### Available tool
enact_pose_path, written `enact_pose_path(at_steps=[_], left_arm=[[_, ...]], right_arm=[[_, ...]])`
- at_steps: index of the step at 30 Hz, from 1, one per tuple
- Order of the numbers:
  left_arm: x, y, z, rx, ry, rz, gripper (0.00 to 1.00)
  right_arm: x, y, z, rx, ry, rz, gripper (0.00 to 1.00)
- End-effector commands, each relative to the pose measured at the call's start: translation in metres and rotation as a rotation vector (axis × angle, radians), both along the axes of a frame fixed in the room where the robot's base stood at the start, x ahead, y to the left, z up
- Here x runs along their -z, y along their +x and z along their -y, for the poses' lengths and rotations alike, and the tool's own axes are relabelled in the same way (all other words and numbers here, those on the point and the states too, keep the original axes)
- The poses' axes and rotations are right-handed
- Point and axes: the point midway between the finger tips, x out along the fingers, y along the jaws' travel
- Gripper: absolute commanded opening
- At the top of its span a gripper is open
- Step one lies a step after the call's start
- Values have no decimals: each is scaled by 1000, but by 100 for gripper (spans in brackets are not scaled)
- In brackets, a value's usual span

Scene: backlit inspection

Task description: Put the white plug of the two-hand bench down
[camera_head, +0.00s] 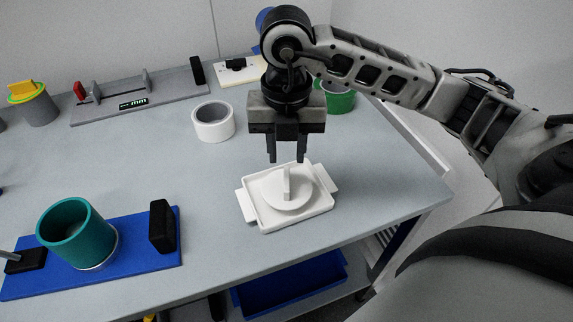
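The white plug (299,198), a round disc with an upright fin handle, lies in a shallow white tray (263,222) with side tabs, near the right front of the bench. My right gripper (287,158) is just above the plug and points down. Its two dark fingers are apart, with the top of the fin below and between them. I see nothing held in them. Whether a finger touches the fin is hard to tell. My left gripper is not in view.
A white ring (213,122) and a green cup (341,100) stand behind the tray. A teal cylinder (76,232) leans on a blue fixture (150,262) at front left. A grey gauge (165,98) and a yellow-topped grey cylinder (38,108) stand at the back. The bench middle is clear.

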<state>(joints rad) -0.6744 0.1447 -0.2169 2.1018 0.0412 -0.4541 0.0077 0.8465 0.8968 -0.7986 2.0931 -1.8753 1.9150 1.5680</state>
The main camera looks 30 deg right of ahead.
Motion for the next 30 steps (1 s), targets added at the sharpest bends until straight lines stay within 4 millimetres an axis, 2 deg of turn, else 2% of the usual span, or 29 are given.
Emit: enact_pose_path(at_steps=[1,3,9,17,30], left_arm=[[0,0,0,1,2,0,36],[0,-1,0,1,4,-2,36],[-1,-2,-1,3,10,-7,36],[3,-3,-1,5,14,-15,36],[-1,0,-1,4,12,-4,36]], right_arm=[[-13,1,-1,0,1,6,32],[-26,1,0,-1,1,4,32],[-50,1,0,1,0,1,32],[-55,0,0,1,0,-1,32],[-55,0,0,1,0,-1,32]])
